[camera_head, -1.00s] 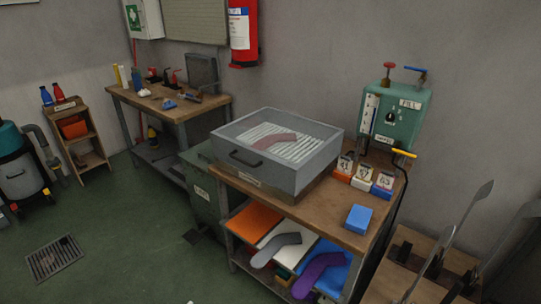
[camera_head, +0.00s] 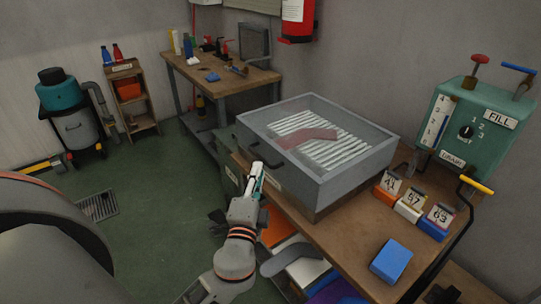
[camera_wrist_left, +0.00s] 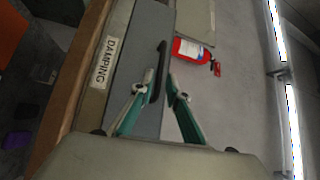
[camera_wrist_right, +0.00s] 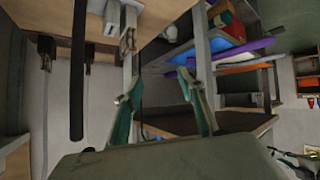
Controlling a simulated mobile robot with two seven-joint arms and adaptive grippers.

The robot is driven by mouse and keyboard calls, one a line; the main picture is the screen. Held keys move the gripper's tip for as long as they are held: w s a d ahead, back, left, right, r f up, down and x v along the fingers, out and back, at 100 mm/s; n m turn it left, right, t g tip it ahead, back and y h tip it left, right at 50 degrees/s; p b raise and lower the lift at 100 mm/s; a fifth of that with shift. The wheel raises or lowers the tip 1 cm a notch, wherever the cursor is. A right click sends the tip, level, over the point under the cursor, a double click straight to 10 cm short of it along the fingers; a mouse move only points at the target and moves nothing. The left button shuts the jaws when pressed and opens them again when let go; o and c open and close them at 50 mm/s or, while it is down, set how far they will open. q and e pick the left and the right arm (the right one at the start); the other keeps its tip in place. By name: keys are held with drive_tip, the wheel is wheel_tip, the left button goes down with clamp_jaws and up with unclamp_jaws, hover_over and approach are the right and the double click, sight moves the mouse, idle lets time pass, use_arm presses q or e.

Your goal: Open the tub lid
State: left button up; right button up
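The grey tub (camera_head: 330,186) stands on the wooden bench. Its clear lid (camera_head: 300,115) is down, and a reddish sock shape (camera_head: 305,138) on white slats shows through it. A dark handle (camera_head: 267,165) is on its front side. My left gripper (camera_head: 258,172) is at this handle. In the left wrist view the fingers (camera_wrist_left: 161,78) are apart, with the handle (camera_wrist_left: 158,70) between or just beyond their tips; I cannot tell whether they touch it. My right gripper (camera_wrist_right: 152,88) is open and empty in the right wrist view, and out of the head view.
A green fill box (camera_head: 465,130) with a yellow lever stands right of the tub. Numbered blocks (camera_head: 408,208) and a blue block (camera_head: 391,261) lie on the bench's right part. Coloured boards and socks are on the shelf below. A second bench (camera_head: 215,72) stands behind.

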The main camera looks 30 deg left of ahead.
sight(261, 157)
use_arm(q)
drive_tip(key=p+x, duration=0.1)
drive_tip(key=x, duration=0.5)
drive_tip(key=shift+w+a, duration=0.1)
clamp_jaws()
